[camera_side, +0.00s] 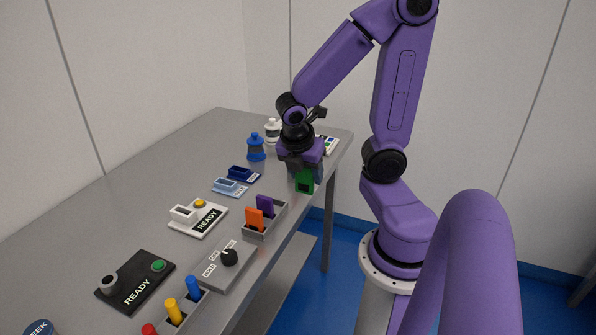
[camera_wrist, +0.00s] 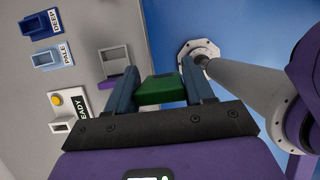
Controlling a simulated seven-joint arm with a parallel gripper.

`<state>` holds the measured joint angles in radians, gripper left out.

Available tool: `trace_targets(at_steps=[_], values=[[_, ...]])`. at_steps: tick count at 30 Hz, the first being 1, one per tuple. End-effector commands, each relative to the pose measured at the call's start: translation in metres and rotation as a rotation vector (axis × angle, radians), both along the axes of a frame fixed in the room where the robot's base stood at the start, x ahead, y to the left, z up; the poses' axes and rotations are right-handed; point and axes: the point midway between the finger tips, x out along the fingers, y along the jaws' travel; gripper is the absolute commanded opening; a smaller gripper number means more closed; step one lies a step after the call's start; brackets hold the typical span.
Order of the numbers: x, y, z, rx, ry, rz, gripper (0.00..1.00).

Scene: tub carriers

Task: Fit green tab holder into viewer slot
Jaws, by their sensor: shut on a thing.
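The green tab holder (camera_side: 304,182), with a dark square window, is held by my gripper (camera_side: 305,170) above the table's right edge. In the wrist view the green tab holder (camera_wrist: 160,91) sits between the two fingers of my gripper (camera_wrist: 160,78), which are shut on it. A white unit (camera_side: 182,229) marked READY has a yellow button and a white raised box with an opening. A dark unit (camera_side: 120,276) marked READY has a green button and a round grey socket. Neither is labelled as the viewer. Both stand apart from the held holder.
A grey rack (camera_side: 253,234) holds an orange tab holder (camera_side: 254,219) and a purple tab holder (camera_side: 265,205). Dark blue (camera_side: 239,172) and pale blue (camera_side: 226,186) bins stand behind it. A dial box (camera_side: 229,257) is in front. Bottles (camera_side: 256,150) stand at the back.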

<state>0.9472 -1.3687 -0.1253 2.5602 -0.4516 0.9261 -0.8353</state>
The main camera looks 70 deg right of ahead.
Motion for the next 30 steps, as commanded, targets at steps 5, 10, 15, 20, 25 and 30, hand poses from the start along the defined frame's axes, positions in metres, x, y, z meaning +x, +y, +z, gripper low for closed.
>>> trace_targets(at_steps=[5,10,15,20,25,30], values=[[-0.011,0.005,0.006,0.001,-0.002,0.001,0.23],[-0.017,0.008,0.009,0.000,-0.001,-0.003,0.23],[-0.007,0.017,0.011,-0.001,0.001,-0.101,0.23],[0.021,0.035,0.012,-0.002,0.003,-0.343,0.23],[0.061,0.058,0.008,-0.003,0.003,-0.672,0.23],[0.102,0.079,0.000,-0.002,0.003,-0.999,0.23]])
